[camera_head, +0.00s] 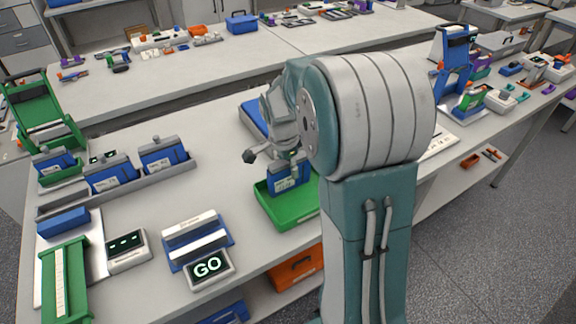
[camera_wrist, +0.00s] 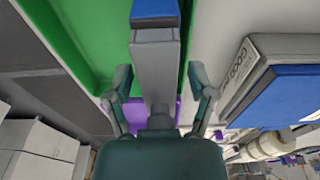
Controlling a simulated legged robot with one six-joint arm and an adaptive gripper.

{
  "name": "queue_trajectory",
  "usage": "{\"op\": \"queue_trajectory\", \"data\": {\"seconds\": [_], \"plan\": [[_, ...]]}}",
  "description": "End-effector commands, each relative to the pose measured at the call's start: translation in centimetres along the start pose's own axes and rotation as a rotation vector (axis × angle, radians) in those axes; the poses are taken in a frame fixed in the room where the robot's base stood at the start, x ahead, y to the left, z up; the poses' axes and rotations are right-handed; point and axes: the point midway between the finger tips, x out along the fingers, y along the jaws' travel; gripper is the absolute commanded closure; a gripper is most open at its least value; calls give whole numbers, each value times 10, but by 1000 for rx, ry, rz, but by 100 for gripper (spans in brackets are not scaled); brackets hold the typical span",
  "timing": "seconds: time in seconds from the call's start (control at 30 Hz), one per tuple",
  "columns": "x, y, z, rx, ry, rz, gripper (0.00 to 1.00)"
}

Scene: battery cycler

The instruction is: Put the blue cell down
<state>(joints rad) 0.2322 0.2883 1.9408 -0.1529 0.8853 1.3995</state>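The blue cell (camera_head: 287,181), with a white label and a grey top, stands upright in the green tray (camera_head: 275,217); its base is hidden by the tray's front wall. My gripper (camera_head: 268,154) is just above the cell, partly hidden by my arm. In the wrist view the cell's grey upper part (camera_wrist: 155,75) and blue body (camera_wrist: 155,10) lie between the two fingers of my gripper (camera_wrist: 158,78). The fingers stand apart, one on each side, with a narrow gap visible at the grey part. The green tray (camera_wrist: 98,35) spreads behind it.
A blue-topped box marked GOOD (camera_wrist: 275,95) is beside the tray. Several blue cells sit in a grey rack (camera_head: 120,190) at left. A GO display (camera_head: 209,268) and a blue-and-white block (camera_head: 195,240) stand in front. Bare bench lies between rack and tray.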

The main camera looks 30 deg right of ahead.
Motion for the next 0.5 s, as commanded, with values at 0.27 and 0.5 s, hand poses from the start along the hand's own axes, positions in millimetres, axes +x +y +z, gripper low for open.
{"op": "queue_trajectory", "data": {"seconds": [0.27, 0.5], "plan": [[-12, -1, 0, 1, 1, -4, 29], [-60, -1, 0, 1, 1, -6, 29]]}}
